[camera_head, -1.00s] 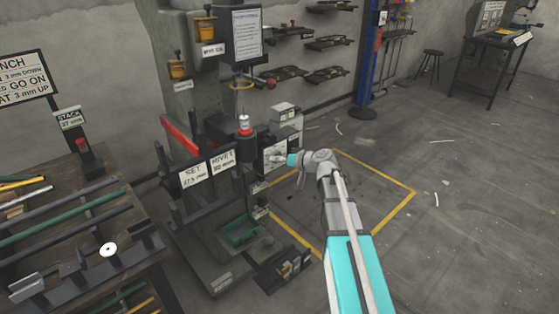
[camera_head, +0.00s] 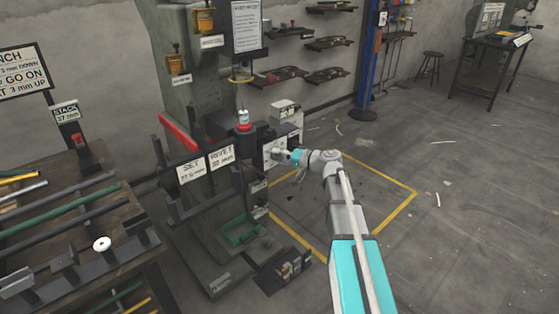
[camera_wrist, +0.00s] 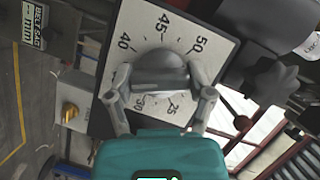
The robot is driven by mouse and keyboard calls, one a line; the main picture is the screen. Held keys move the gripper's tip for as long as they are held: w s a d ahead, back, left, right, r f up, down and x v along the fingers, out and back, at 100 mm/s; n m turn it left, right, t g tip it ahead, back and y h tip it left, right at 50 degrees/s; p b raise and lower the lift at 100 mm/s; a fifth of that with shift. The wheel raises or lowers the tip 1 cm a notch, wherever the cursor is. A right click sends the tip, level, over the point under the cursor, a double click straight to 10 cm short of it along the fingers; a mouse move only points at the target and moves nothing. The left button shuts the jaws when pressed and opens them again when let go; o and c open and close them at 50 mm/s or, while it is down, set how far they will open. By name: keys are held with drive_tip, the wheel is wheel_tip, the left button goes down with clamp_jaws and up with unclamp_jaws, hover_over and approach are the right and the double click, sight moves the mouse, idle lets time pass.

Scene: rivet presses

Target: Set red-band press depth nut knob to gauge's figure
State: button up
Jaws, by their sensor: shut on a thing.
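The press with the red band (camera_head: 178,133) stands left of centre in the head view. Its depth knob (camera_wrist: 160,70) is a grey dome with a cross bar on a white dial plate (camera_wrist: 130,28). Figures 40, 45 and 50 show above the knob, 30 and 25 below it. Both fingers of my gripper (camera_wrist: 161,95) are shut on the knob from either side. The knob's pointer cannot be made out. In the head view my gripper (camera_head: 284,156) is against the dial plate (camera_head: 272,148). A gauge sign (camera_head: 67,112) on the bench at left reads STACK 37 mm.
SET and RIVET cards (camera_head: 205,167) hang on the press front, their figures small. The bench (camera_head: 95,205) with rods is at left. Open floor lies to the right.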

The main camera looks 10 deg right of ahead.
drive_tip(key=shift+m+y+b, duration=0.6)
drive_tip(key=shift+m+b, duration=0.05)
drive_tip(key=shift+m, duration=0.55)
drive_tip(key=o, duration=1.1)
drive_tip(key=shift+n+p, duration=0.3)
